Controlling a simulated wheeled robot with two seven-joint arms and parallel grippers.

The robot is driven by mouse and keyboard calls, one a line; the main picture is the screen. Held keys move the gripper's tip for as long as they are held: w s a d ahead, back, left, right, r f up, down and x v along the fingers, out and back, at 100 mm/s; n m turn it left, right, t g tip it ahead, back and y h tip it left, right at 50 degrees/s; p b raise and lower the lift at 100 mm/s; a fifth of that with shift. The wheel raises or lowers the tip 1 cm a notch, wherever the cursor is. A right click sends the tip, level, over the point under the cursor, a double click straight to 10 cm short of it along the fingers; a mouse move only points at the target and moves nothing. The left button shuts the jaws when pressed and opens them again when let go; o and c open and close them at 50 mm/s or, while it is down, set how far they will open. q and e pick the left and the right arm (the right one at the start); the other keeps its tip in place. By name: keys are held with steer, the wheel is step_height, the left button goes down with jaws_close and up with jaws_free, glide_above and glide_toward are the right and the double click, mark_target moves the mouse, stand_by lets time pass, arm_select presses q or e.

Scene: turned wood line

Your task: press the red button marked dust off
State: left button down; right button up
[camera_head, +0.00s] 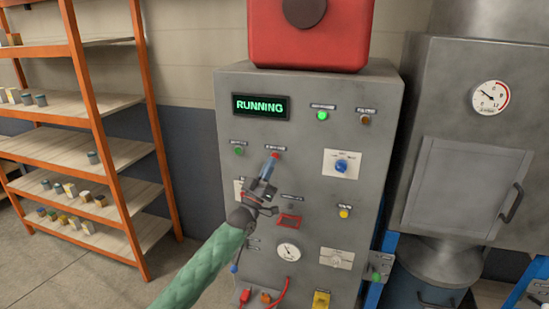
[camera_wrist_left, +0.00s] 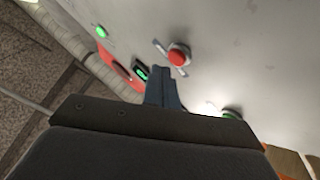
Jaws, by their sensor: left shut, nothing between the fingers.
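A round red button (camera_head: 276,155) sits on the front of the grey control cabinet (camera_head: 300,230), under a small label too small to read. It also shows in the left wrist view (camera_wrist_left: 179,56) on a metal collar. My left gripper (camera_head: 268,168) is shut and empty, its fingertips just below the red button in the head view. In the left wrist view the shut fingers (camera_wrist_left: 161,75) end close beside the button; I cannot tell whether they touch it. My right gripper is in neither view.
A green button (camera_head: 239,151) is left of the red one. The display (camera_head: 260,105) reads RUNNING. Orange shelving (camera_head: 85,120) stands left.

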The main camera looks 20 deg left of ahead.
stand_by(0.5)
arm_select(q)
steer(key=shift+w, duration=0.2)
steer(key=shift+w+b, duration=0.25)
steer(key=shift+b, duration=0.05)
stand_by(0.4)
steer(key=shift+w, duration=0.35)
stand_by(0.5)
steer(key=shift+s, duration=0.8)
steer(key=shift+s, duration=0.1)
